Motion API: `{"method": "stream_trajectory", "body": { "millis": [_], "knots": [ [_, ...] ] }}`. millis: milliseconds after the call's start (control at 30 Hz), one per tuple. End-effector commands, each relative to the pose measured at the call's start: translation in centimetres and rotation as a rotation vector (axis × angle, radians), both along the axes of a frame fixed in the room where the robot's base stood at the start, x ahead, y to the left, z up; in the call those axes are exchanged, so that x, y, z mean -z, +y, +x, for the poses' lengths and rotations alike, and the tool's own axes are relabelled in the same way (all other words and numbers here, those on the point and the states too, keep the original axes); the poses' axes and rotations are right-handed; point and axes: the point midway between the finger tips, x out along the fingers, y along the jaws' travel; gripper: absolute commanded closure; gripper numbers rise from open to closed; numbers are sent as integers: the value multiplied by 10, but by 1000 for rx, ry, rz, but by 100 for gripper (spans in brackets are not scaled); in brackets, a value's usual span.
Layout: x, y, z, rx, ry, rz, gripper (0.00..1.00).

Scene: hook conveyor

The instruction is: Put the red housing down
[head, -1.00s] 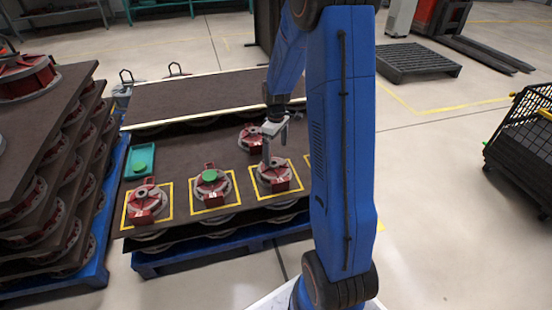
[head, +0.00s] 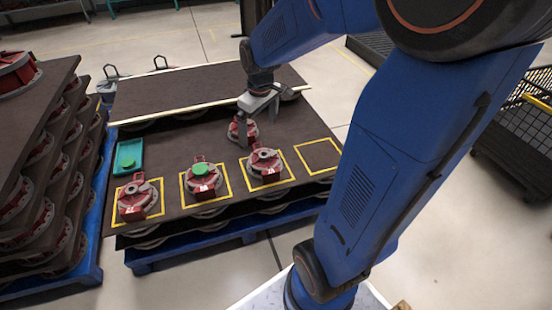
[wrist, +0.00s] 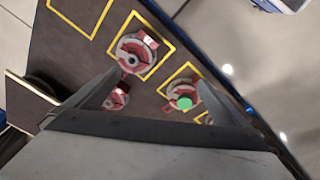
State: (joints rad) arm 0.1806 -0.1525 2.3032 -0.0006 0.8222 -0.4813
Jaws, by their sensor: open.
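Several red housings with grey flanges rest on the dark board (head: 185,143). One housing (head: 138,201) sits in the left yellow square, and one with a green disc on top (head: 203,181) sits in the square beside it. A third housing (head: 264,163) sits upright in the third square; it also shows in the wrist view (wrist: 137,58). A fourth housing (head: 242,131) stands behind, outside the squares, partly hidden by a finger. My gripper (head: 258,118) is open and empty above the board, near this fourth housing. Its spread fingers show in the wrist view (wrist: 157,82).
The yellow square at the right (head: 319,155) is empty. A stack of boards with housings (head: 40,140) stands at the left. A black mesh cart (head: 515,135) stands at the right.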

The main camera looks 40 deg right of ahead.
Motion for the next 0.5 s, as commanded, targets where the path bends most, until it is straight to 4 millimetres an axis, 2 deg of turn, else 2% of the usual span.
{"method": "stream_trajectory", "body": {
  "millis": [33, 200, 500],
  "knots": [
    [-10, 7, -12, 11, -18, 1, 0],
    [-34, 27, -50, 67, -68, 13, 0],
    [-60, 56, -120, 162, -154, 48, 0]
  ]
}}
